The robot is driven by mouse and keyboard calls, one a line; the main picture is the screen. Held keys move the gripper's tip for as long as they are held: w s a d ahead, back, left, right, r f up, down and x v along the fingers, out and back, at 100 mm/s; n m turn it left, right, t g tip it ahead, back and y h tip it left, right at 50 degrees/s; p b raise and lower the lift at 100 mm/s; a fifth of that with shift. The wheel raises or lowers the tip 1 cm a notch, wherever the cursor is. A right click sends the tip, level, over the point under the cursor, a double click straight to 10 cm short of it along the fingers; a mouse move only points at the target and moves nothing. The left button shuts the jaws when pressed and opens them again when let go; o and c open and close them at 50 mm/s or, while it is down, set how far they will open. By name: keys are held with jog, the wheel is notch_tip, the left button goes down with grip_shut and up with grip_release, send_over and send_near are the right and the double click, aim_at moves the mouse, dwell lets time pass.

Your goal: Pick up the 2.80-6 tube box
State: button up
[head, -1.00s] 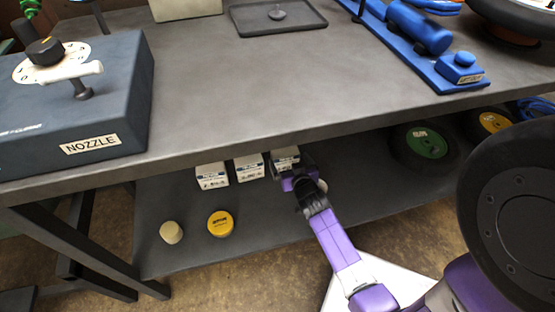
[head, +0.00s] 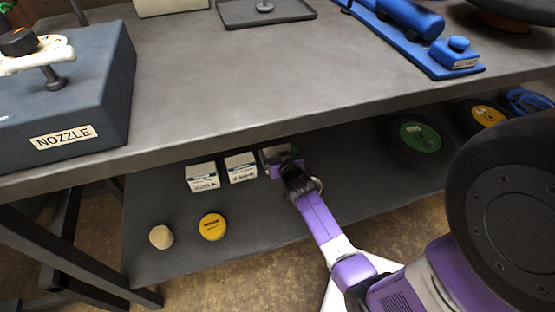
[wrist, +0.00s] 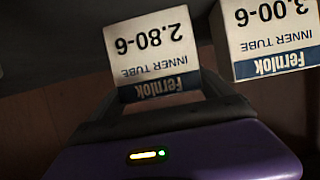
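The 2.80-6 tube box (wrist: 152,55) is a white box with a blue Fernlok band. In the wrist view it appears upside down, between the two dark fingers of my gripper (wrist: 160,95). The fingers are apart, one beside each side of the box; firm contact cannot be made out.
The 3.00-6 box (wrist: 270,35) stands close beside it, also in the head view (head: 241,167), with another white box (head: 201,177) further left. A yellow tin (head: 212,227) and a cream item (head: 161,237) stand in front. The bench top (head: 220,90) overhangs the shelf (head: 175,262).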

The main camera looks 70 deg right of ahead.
jog(key=c, duration=0.7)
jog(key=shift+c, duration=0.9)
jog(key=shift+r, duration=0.2)
